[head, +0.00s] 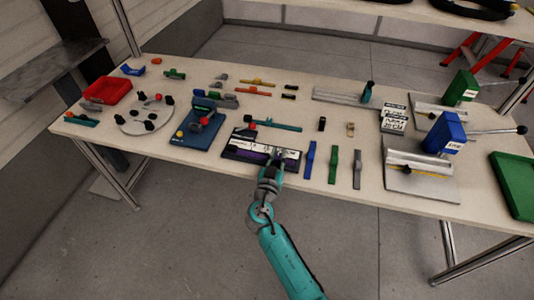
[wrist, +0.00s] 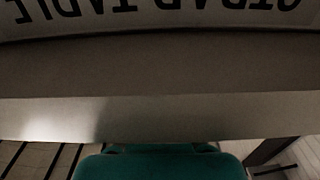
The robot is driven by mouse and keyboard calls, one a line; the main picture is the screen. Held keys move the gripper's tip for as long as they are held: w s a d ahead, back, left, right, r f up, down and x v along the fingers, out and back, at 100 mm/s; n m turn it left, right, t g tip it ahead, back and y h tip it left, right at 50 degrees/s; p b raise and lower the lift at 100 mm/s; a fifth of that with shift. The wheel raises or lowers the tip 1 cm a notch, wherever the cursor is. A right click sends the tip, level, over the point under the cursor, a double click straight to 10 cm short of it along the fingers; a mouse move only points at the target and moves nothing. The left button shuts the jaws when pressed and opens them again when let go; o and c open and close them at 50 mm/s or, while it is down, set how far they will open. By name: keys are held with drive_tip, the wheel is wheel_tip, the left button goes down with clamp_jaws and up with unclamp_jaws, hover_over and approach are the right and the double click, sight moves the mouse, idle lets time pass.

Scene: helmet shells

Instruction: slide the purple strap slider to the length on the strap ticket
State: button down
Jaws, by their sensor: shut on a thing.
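A dark board (head: 233,153) with white markings and a purple strip (head: 250,155) lies near the front edge of the table. My gripper (head: 279,160) reaches over the front edge to the right part of this board and is shut there. The purple slider is hidden by the fingers, so its exact place on the scale cannot be read. In the wrist view, upside-down lettering like "STRAP TABLE" shows on a light label (wrist: 150,12), and a teal part of my gripper fills the bottom. White printed cards (head: 394,118) stand right of centre; their text is too small to read.
Blue, green and grey bars (head: 333,165) lie just right of the board. A blue fixture (head: 197,130) stands to its left, and a teal bar with a red knob (head: 275,124) lies behind. A metal jig with a blue block (head: 443,136) is farther right.

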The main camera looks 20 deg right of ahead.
drive_tip(key=c, duration=1)
unclamp_jaws()
drive_tip(key=v, duration=1.2)
